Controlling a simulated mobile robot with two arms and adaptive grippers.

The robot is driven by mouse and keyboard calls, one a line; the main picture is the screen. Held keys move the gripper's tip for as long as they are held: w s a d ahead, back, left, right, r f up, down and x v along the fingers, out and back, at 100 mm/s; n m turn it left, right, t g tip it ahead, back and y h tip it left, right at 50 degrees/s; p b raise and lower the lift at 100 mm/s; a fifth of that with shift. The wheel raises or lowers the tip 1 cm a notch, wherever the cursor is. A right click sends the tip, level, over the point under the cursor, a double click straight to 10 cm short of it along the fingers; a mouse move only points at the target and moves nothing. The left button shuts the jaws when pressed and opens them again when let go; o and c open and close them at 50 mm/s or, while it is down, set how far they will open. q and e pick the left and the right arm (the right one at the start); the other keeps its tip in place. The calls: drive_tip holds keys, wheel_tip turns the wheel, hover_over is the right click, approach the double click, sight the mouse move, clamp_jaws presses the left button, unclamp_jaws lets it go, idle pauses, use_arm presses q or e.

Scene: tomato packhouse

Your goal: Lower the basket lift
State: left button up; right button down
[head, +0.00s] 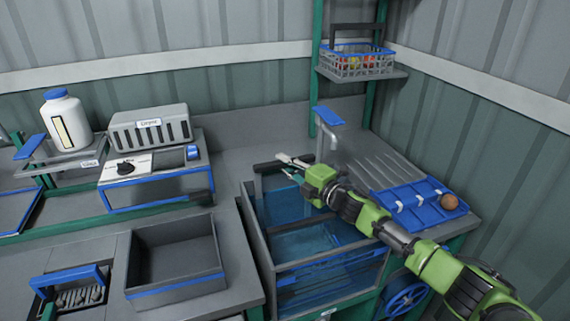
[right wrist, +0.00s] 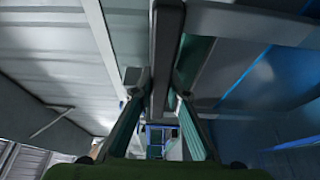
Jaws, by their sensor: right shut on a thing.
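A wire basket (head: 357,65) with a blue rim, a dark handle and red and yellow produce stands on a grey shelf (head: 390,74) between green posts at the upper right. A water tank (head: 262,235) with clear blue sides stands below, in the middle. My right gripper (head: 289,166) reaches over the tank's back edge. It is shut on a dark grey bar (head: 265,167), which also runs between the fingers in the right wrist view (right wrist: 162,65). The gripper partly hides the bar. My left gripper is not in view.
A blue handwheel (head: 404,299) is on the front, under my right arm. A blue tray (head: 420,205) with a brown round item (head: 449,202) lies to the right. A tap (head: 327,130) rises behind the tank. An empty grey bin (head: 175,290) stands at the left.

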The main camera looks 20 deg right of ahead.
drive_tip(key=shift+s+f, duration=0.1)
drive_tip(key=shift+f, duration=0.45)
drive_tip(key=c, duration=2)
unclamp_jaws()
drive_tip(key=shift+o, duration=0.2)
drive_tip(key=shift+r, duration=0.1)
drive_tip(key=shift+r, duration=0.1)
drive_tip(key=v, duration=1.2)
